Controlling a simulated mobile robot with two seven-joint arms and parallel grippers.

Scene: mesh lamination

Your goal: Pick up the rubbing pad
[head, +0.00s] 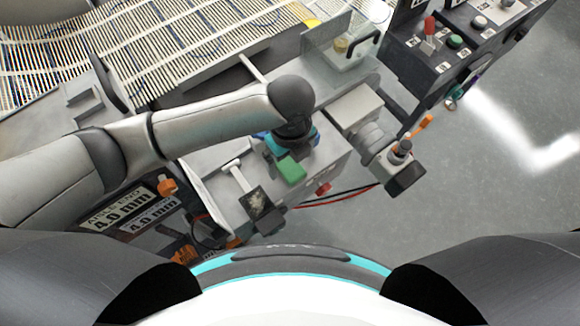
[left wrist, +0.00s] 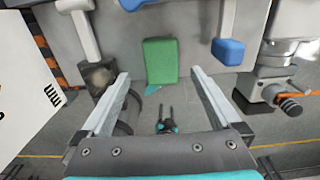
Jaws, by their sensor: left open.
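The rubbing pad appears to be the green rectangular block (head: 291,168) lying flat on the grey machine ledge. In the left wrist view the green pad (left wrist: 160,60) is centred beyond the fingers. My left gripper (head: 290,140) hangs over the ledge, just behind the pad, and hides part of it in the head view. In the left wrist view the left gripper (left wrist: 160,80) is open, with one finger to each side of the pad's line and nothing between them. I cannot tell the exact height gap. My right gripper is not in view.
A pale-handled tool with a dark, worn head (head: 260,203) lies left of the pad. A blue-ended grey tool (left wrist: 228,50) lies to its right. A motor (head: 385,160) juts out further right. A control panel (head: 445,45) stands at the back right.

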